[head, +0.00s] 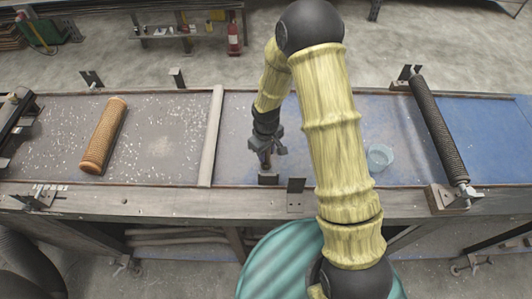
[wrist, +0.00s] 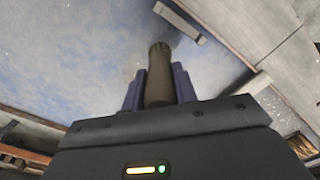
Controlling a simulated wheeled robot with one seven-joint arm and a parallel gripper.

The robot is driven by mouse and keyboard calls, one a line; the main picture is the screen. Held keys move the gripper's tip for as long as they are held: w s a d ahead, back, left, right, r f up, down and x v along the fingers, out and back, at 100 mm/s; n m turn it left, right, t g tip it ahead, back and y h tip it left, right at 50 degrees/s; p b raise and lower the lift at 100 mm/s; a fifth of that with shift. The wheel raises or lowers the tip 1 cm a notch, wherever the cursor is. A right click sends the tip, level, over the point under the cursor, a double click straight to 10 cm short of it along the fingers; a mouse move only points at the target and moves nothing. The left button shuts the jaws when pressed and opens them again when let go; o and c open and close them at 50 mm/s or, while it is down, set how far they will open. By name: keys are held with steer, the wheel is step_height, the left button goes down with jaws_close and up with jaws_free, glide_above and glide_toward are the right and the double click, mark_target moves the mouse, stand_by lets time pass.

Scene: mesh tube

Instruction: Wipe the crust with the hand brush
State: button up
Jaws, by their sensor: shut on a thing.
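My gripper (head: 266,147) hangs over the middle of the bench, just right of the pale upright strip. In the wrist view its two purple fingers (wrist: 160,88) are shut on a dark olive, round handle-like thing, which I take for the hand brush (wrist: 158,75). No bristles can be made out. In the head view only a small brownish bit of the brush (head: 265,160) shows below the fingers. A faint brownish patch, likely the crust (head: 160,147), lies on the grey surface left of the strip, well apart from my gripper.
A pale strip (head: 211,135) crosses the bench between gripper and patch. A tan roller (head: 104,135) lies at left, among white flecks. A dark mesh roller (head: 438,130) crosses the right side. A translucent bowl (head: 379,157) stands on the blue surface. Small metal brackets (head: 296,190) line the front edge.

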steer(key=shift+w+r+p, duration=0.15)
steer(key=shift+r+p, duration=0.15)
steer(key=shift+r, duration=0.35)
steer(key=shift+r+p, duration=1.3)
steer(key=shift+r, duration=0.6)
steer(key=shift+s, duration=0.25)
